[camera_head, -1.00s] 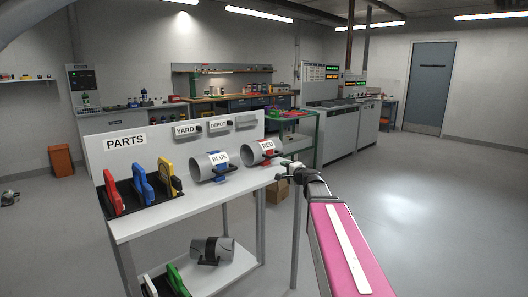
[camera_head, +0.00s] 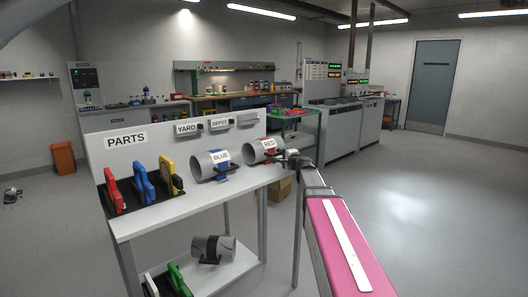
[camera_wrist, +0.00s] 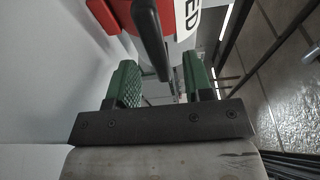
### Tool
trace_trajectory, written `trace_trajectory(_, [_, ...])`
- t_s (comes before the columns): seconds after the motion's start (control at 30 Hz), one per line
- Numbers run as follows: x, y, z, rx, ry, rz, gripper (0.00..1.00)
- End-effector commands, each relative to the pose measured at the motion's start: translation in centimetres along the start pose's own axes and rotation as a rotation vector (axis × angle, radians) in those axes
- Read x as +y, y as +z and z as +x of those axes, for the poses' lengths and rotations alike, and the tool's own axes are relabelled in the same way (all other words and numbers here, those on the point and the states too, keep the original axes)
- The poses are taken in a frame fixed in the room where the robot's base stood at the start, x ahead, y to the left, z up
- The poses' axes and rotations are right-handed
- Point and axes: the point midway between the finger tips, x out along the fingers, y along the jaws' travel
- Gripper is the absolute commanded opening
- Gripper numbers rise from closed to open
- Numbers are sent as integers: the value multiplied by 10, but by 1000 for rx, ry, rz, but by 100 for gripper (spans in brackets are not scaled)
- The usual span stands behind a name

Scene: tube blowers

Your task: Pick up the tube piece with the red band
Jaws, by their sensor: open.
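The grey tube piece with the red band (camera_head: 256,150) and a "RED" label lies on the upper shelf of the parts stand (camera_head: 215,200), at its right end. In the wrist view its red band (camera_wrist: 184,14) and part of the label show at the top, with a black handle-like bar (camera_wrist: 150,35) in front. My gripper (camera_head: 291,155) is just right of the tube in the head view. In the wrist view my gripper (camera_wrist: 160,85) has its green-padded fingers apart, with the bar's lower end near the gap. Whether they touch it, I cannot tell.
A grey tube with a blue band (camera_head: 208,166) lies left of the red one. Red, blue and yellow pieces (camera_head: 145,180) stand further left. Another tube (camera_head: 212,248) with a black band is on the lower shelf. Open floor (camera_head: 430,210) lies to the right.

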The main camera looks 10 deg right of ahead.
Motion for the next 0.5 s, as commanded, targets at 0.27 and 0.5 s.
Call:
trace_trajectory(0.27, [0,-2,30,0,0,0,47])
trace_trajectory(0.5, [0,-1,29,0,0,-1,24])
